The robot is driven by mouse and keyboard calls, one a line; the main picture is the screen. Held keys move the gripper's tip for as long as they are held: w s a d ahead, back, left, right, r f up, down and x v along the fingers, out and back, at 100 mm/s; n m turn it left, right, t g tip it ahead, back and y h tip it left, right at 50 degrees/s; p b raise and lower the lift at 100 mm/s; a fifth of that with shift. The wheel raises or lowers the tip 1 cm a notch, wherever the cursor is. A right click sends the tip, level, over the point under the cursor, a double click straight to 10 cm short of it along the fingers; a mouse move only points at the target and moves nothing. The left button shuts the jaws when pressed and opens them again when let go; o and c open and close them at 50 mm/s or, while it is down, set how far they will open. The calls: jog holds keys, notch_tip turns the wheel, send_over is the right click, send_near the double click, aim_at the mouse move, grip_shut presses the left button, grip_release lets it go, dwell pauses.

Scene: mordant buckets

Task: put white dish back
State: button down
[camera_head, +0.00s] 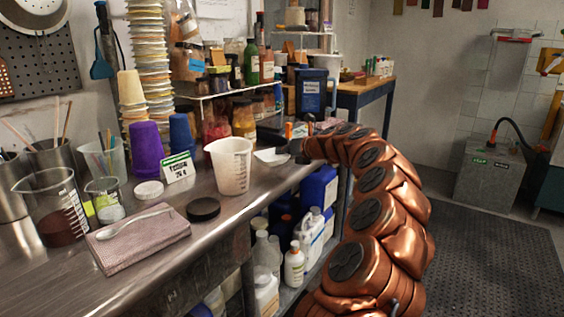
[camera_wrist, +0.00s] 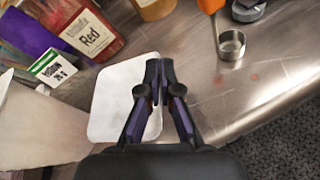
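The white dish (camera_head: 271,157) is a shallow, square-cornered dish near the front edge of the metal bench, right of the white measuring jug. In the wrist view the dish (camera_wrist: 108,98) lies below and left of my gripper (camera_wrist: 159,68). The two fingertips are close together at the dish's right rim, and the rim runs between the fingers. My gripper appears shut on that rim. In the head view my gripper (camera_head: 298,147) is small and dark, just right of the dish. Whether the dish touches the bench is hard to tell.
A white measuring jug (camera_head: 231,166) stands close left of the dish, with a label card (camera_head: 177,168) beyond it. A red bottle (camera_wrist: 88,30) and a small metal cup (camera_wrist: 231,45) stand nearby. The bench's front edge (camera_wrist: 270,118) is close on the right.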

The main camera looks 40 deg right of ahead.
aim_at(282, 168)
jog(key=shift+w+d, duration=0.25)
jog(key=shift+w, duration=0.2)
jog(key=shift+f+b, duration=0.65)
jog(key=shift+f, duration=1.15)
jog(key=c, duration=1.6)
grip_release()
